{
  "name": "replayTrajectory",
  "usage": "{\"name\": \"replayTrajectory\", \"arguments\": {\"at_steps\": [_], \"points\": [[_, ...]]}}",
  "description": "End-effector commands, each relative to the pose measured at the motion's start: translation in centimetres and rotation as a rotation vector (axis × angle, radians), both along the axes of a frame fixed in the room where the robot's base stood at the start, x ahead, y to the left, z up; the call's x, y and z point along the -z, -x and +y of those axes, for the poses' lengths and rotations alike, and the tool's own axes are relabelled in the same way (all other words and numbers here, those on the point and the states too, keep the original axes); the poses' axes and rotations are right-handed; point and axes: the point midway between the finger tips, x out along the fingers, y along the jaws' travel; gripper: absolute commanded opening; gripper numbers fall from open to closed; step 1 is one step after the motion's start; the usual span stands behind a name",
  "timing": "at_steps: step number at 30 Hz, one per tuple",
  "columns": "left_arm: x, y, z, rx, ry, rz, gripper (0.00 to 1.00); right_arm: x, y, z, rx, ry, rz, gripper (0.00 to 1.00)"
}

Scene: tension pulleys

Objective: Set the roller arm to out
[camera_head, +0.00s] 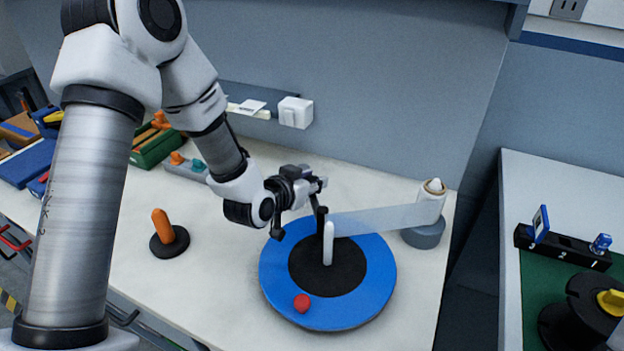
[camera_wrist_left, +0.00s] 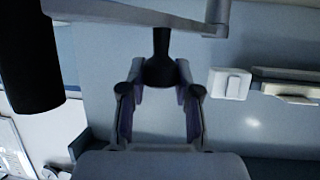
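A round blue plate (camera_head: 375,282) with a black centre (camera_head: 310,272) lies on the bench. A white upright peg (camera_head: 328,247) stands at its centre, and a red ball (camera_head: 302,302) sits near its front edge. A pale translucent band (camera_head: 380,218) runs from beside the peg to a grey post with a white tip (camera_head: 432,195). I cannot tell which part is the roller arm. My left gripper (camera_head: 298,223) is over the plate's back left edge, fingers spread. In the left wrist view, a dark knob-like part (camera_wrist_left: 160,65) shows between the parted fingers; contact is unclear. My right gripper is out of view.
An orange handle on a black base (camera_head: 163,234) stands left of the plate. A green box (camera_head: 153,150) and blue trays (camera_head: 28,165) are at the back left. A white wall box (camera_head: 295,112) is behind. A second bench (camera_head: 565,185) stands right, across a gap.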

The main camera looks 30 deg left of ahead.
Motion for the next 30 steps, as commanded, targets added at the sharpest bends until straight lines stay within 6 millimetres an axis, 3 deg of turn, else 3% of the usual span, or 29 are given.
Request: {"name": "replayTrajectory", "arguments": {"at_steps": [8, 21, 30], "points": [[0.1, -0.1, -0.1, -0.013, -0.003, 0.003, 0.0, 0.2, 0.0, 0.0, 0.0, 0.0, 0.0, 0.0], [0.0, -2.1, -1.8, -0.257, -0.003, 0.001, 0.0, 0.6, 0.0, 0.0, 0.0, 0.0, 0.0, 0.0], [0.1, -2.1, -1.8, -0.272, 0.001, 0.001, 0.0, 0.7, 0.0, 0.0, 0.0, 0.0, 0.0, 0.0]]}}
